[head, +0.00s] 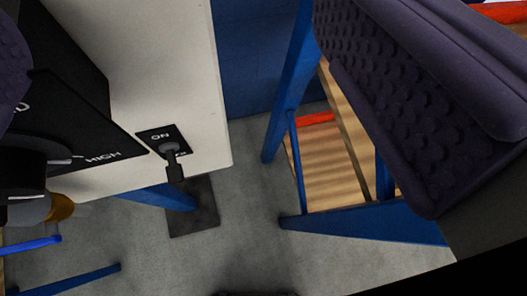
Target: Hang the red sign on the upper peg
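My gripper (222,135) is open and seems empty. Its large dark ridged finger pad fills the upper right, and a small part of the other finger shows at the left edge. Between them is a white panel (165,65), apart from the right finger. I cannot make out the red sign or the upper peg in this view. A red strip (500,12) at the top right and a short red bar (315,118) behind the blue frame show, but I cannot tell either as the sign.
The panel carries a toggle switch (171,150) marked ON and a black dial (35,160) marked HIGH. Blue posts (292,80) and a blue beam (365,222) frame wooden shelving (335,178) at the right. Grey floor (245,225) lies open below.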

